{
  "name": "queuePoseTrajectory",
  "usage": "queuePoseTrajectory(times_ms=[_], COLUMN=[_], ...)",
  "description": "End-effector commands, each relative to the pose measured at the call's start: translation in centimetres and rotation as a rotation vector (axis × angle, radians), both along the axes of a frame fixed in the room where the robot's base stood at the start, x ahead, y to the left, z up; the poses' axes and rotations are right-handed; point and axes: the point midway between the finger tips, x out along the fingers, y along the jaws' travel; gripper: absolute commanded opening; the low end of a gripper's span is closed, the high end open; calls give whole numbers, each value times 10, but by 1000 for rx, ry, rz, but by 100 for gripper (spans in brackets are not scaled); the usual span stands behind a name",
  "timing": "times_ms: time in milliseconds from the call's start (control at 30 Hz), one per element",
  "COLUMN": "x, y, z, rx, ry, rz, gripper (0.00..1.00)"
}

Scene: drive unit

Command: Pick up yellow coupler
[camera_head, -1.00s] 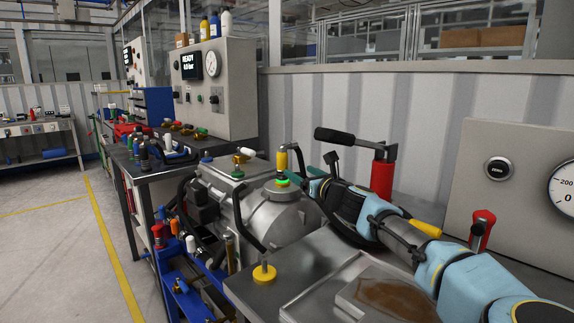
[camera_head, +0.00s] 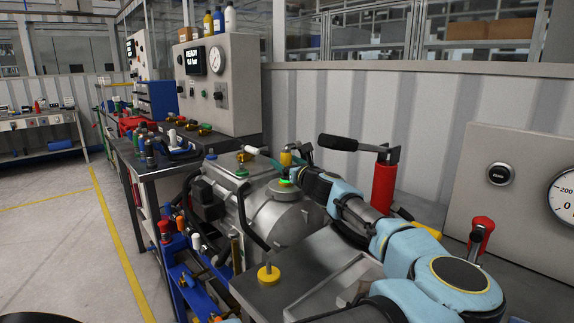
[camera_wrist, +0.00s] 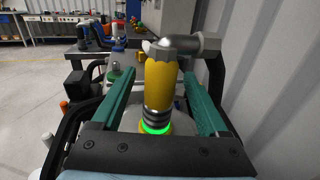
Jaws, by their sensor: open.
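The yellow coupler (camera_wrist: 162,82) stands upright in the wrist view, on a port with a glowing green ring (camera_wrist: 156,128). A grey elbow fitting (camera_wrist: 190,45) tops it. My gripper (camera_wrist: 155,82) is open, with one teal finger on each side of the coupler. A gap shows on both sides, so it is not gripped. In the head view the coupler (camera_head: 286,158) shows above the grey drive unit (camera_head: 275,214), partly hidden by my gripper (camera_head: 283,164).
A red cylinder with a black-handled lever (camera_head: 382,185) stands behind my arm. Black hoses run beside the unit. A gauge panel (camera_head: 517,190) is at the right.

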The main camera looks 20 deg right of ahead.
Motion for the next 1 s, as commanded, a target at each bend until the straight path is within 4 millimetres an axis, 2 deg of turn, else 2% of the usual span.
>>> queuePoseTrajectory(times_ms=[100,767,1000], x=[0,-1,-1], y=[0,0,0], z=[0,0,0], rx=[0,0,0], ry=[0,0,0], rz=[0,0,0], gripper=[76,2,0])
